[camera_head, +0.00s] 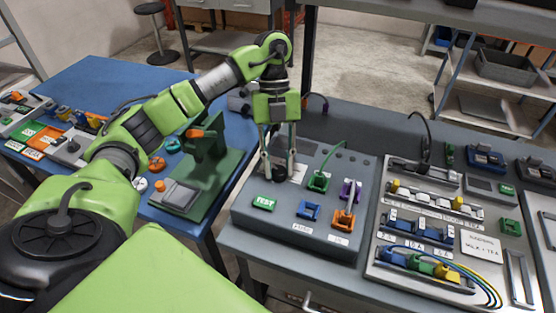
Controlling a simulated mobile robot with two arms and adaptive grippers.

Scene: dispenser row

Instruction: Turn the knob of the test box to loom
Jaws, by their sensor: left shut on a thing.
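The test box (270,222) is a grey sloped box on the bench at the centre. It has a green TEST button (263,202) at its front left. Its black knob (279,173) is near the left rear of the top face. My left gripper (278,170) reaches down from above, with its fingers around the knob and shut on it. The fingers partly cover the knob, so I cannot tell where its pointer is. A white label (298,172) shows just right of the knob; its writing is too small to read. My right gripper is not in view.
A panel (376,267) with coloured plugs stands right. A green press-like device (208,165) stands on the blue table left.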

